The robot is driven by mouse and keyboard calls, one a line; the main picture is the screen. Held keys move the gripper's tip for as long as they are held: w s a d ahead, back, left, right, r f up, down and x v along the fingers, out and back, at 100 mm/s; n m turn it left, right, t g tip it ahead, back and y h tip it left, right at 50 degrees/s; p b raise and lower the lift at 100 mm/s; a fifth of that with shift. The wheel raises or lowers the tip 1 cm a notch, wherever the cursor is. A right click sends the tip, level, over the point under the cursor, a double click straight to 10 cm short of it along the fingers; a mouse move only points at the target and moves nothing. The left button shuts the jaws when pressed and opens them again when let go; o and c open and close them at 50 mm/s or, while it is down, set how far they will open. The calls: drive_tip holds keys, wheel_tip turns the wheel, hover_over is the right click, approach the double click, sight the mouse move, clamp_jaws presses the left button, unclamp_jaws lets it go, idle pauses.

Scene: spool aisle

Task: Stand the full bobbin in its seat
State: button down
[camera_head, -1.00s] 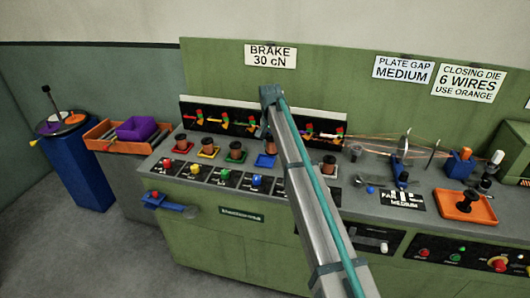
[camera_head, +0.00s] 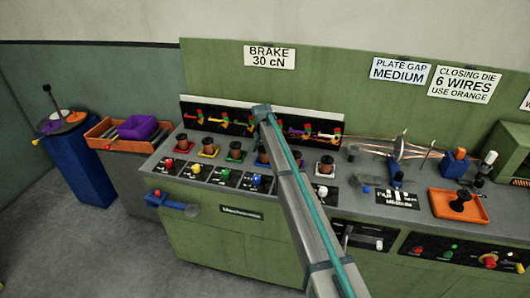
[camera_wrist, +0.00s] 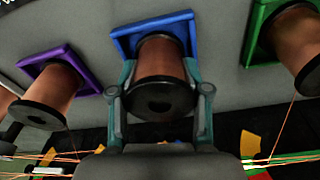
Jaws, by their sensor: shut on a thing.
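The full bobbin (camera_wrist: 160,68), copper-wound with dark flanges, is between the two fingers of my gripper (camera_wrist: 160,100) in the wrist view. My gripper is shut on it. The bobbin stands over the blue square seat (camera_wrist: 124,44) and looks upright; its lower end is hidden, so I cannot tell whether it fully rests there. In the head view the bobbin (camera_head: 264,157) shows beside my arm, at the blue seat's place in the row. My gripper is hidden behind the arm there.
Close neighbours are the bobbin in the purple seat (camera_wrist: 35,70) and the one in the green seat (camera_wrist: 262,30). Thin wires run past both sides in the wrist view. An orange tray (camera_head: 480,211) with a dark spool is on the right.

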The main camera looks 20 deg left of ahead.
sight(263, 150)
drive_tip(key=shift+f, duration=0.15)
drive_tip(key=c, duration=0.5)
unclamp_jaws()
drive_tip(key=shift+c, duration=0.2)
drive_tip(key=r+b, duration=0.1)
drive_tip(key=r, duration=0.3)
drive_tip(key=s+r+b, duration=0.1)
drive_tip(key=r, duration=0.3)
drive_tip(key=r+b, duration=0.1)
drive_tip(key=r, duration=0.3)
drive_tip(key=shift+s+a+r, duration=0.1)
drive_tip(key=shift+s+r, duration=0.05)
drive_tip(key=shift+s, duration=0.05)
